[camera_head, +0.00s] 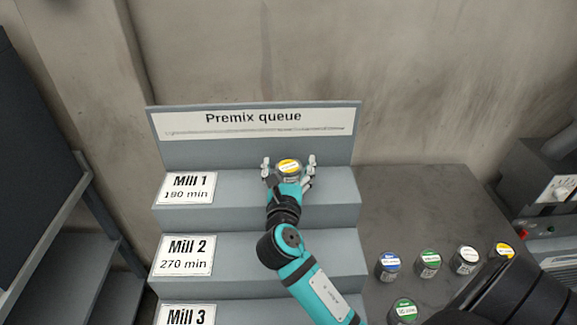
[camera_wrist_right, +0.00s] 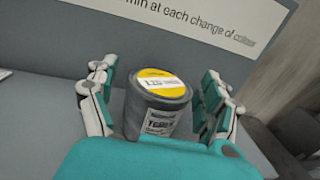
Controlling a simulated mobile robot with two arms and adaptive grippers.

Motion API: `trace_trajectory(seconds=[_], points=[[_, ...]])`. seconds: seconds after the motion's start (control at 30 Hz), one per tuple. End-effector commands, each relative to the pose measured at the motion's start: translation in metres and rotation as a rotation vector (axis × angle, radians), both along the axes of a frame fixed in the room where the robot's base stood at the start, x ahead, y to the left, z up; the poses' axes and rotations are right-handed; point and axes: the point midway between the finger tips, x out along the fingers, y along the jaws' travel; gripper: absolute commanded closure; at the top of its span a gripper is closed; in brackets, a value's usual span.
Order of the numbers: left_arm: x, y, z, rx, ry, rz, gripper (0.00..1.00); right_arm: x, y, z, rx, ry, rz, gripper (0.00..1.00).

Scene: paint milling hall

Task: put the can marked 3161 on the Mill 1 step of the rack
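A grey can with a yellow-and-white top (camera_head: 289,166) is at the top step, marked Mill 1 (camera_head: 232,185), of the grey rack. In the right wrist view the can (camera_wrist_right: 158,103) looks upright on the step; its number is too blurred to read. My right gripper (camera_head: 288,164) is at this step with its fingers spread on either side of the can. In the wrist view there is a gap between the left fingers and the can; the right fingers are close to its side, and I cannot tell if they touch. My left gripper is not in view.
Several cans with blue (camera_head: 388,266), green (camera_head: 428,263), white (camera_head: 466,260) and yellow (camera_head: 502,254) tops stand on the dark table (camera_head: 410,205) at right. The Mill 2 step (camera_head: 330,255) is bare. A "Premix queue" back panel (camera_head: 255,122) rises behind the top step.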

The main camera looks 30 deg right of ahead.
Motion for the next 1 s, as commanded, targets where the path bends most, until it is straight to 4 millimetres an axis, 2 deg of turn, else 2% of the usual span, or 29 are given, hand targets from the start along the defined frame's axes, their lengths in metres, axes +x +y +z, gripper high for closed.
trace_trajectory(seconds=[0.27,0.37,0.73,1.0], points=[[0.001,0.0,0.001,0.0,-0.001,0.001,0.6,-0.001,0.001,0.004,0.001,-0.001,0.001,0.17],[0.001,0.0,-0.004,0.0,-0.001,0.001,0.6,-0.01,0.009,0.0,0.001,0.0,0.003,0.17],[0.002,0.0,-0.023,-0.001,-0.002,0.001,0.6,-0.071,0.056,0.0,0.004,0.0,0.001,0.17],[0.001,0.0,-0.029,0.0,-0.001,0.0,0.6,-0.093,0.073,0.002,0.001,-0.001,0.0,0.17]])
